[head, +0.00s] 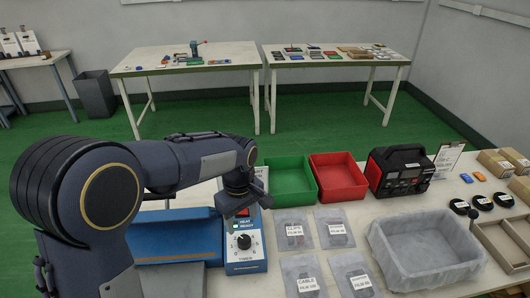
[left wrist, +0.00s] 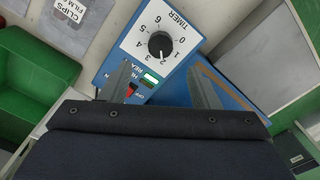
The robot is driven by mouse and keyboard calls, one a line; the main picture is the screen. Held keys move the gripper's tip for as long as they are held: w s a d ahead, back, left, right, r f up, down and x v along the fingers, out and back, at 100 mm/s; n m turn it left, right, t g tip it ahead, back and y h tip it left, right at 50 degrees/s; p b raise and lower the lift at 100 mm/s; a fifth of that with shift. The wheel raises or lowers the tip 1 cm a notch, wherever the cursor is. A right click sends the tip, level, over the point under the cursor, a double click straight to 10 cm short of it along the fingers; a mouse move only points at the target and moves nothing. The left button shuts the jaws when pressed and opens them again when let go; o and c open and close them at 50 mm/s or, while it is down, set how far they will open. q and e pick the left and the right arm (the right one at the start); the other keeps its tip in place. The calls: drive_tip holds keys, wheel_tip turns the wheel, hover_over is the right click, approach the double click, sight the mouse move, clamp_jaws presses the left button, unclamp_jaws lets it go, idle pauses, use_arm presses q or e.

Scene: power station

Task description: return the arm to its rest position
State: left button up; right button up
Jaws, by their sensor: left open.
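My left arm reaches in from the left of the head view, bent at the elbow. Its gripper (head: 238,206) points down over the blue heat sealer (head: 245,262), by the top of its timer panel. In the left wrist view the two fingers of the gripper (left wrist: 160,86) stand apart with nothing held between them. The sealer's panel (left wrist: 178,22) with its dial and switches shows just beyond them. Whether the fingertips touch the sealer cannot be told. My right gripper is not in view.
Beside the sealer are a green bin (head: 290,183), a red bin (head: 340,180), labelled film bags (head: 294,230), a lined tray (head: 383,244) and a black-red power station (head: 401,172). Two white tables (head: 185,57) stand behind, across open green floor (head: 330,112).

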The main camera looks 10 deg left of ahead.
use_arm(q)
drive_tip(key=s+a+r+m+t+h, duration=0.1)
drive_tip(key=s+a+m+t, duration=0.1)
drive_tip(key=s, duration=0.5)
drive_tip(key=s+a+r+m+t+h, duration=0.1)
drive_tip(key=s+a+r+m+t, duration=0.1)
drive_tip(key=s, duration=0.6)
drive_tip(key=s+a+r+m+t+h, duration=0.1)
drive_tip(key=s+a+r+m, duration=0.1)
drive_tip(key=s, duration=0.5)
drive_tip(key=shift+s+a+m+t+h, duration=0.2)
drive_tip(key=shift+a+m+t+h, duration=0.3)
drive_tip(key=shift+m, duration=0.7)
